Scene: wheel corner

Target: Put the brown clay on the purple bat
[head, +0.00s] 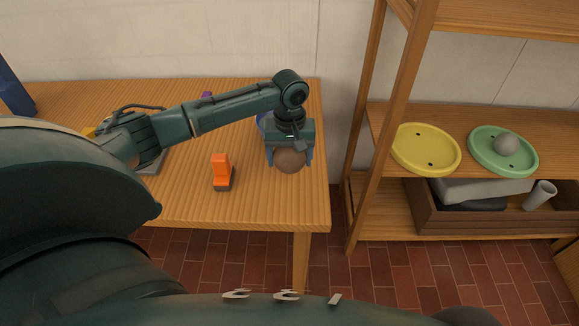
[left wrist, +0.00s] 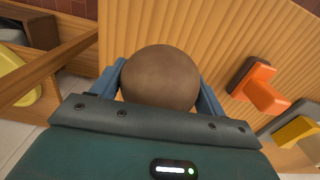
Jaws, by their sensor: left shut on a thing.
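The brown clay (head: 290,161) is a round ball over the right end of the wooden table. My left gripper (head: 290,158) is shut on it, pointing down, with its blue fingers on both sides. The clay (left wrist: 160,77) also fills the middle of the left wrist view, between the fingers of the left gripper (left wrist: 160,85). I cannot tell whether the clay touches the table. I see no clear purple bat; only a small purple thing (head: 207,95) shows behind my left arm, mostly hidden. My right gripper is not in view.
An orange-and-dark tool (head: 221,172) stands on the table (head: 200,212) left of the clay. A crate (head: 440,222) sits below.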

